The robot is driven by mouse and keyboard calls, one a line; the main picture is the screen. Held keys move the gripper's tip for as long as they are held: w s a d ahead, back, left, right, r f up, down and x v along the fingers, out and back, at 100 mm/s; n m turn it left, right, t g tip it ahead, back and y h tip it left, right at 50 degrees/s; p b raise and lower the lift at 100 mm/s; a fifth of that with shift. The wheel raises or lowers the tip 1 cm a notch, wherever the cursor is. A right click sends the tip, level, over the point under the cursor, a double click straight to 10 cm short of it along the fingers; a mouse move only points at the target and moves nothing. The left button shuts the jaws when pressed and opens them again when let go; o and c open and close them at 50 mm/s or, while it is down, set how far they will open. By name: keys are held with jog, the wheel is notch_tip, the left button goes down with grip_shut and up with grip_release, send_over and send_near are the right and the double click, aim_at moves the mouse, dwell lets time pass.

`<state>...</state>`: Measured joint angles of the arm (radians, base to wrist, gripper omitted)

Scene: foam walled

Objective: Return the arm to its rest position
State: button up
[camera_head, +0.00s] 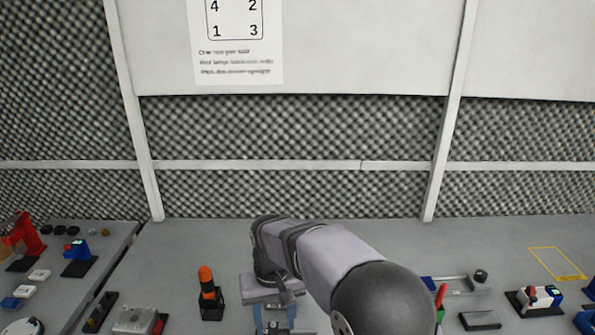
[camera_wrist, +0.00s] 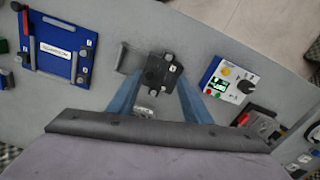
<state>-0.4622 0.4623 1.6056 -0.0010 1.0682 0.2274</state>
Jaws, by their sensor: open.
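My gripper (camera_wrist: 158,92) shows in the wrist view as two blue fingers spread apart, with nothing held between them. A black block-like fixture (camera_wrist: 160,72) lies beyond and between the fingers on the grey table; whether the fingers touch it I cannot tell. In the head view my arm reaches out over the table, and the blue fingers (camera_head: 275,318) show low in the middle, partly cut off by the frame's bottom edge.
An orange-topped piece in a black holder (camera_head: 208,293) stands left of my arm. A metal box (camera_head: 137,319) is farther left. A grey block (camera_head: 479,320) and a white-and-red device (camera_head: 537,299) lie right. A yellow outline (camera_head: 557,263) marks bare table. A foam wall (camera_head: 290,190) stands behind.

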jog(key=s+d+f+m, duration=0.1)
jog(key=s+d+f, duration=0.1)
jog(key=s+d, duration=0.7)
jog(key=s+d+f+m, duration=0.1)
jog(key=s+d+f, duration=0.1)
jog(key=s+d, duration=0.7)
jog(key=shift+d+f+m, duration=0.15)
jog(key=shift+d+m, duration=0.15)
jog(key=shift+d, duration=0.7)
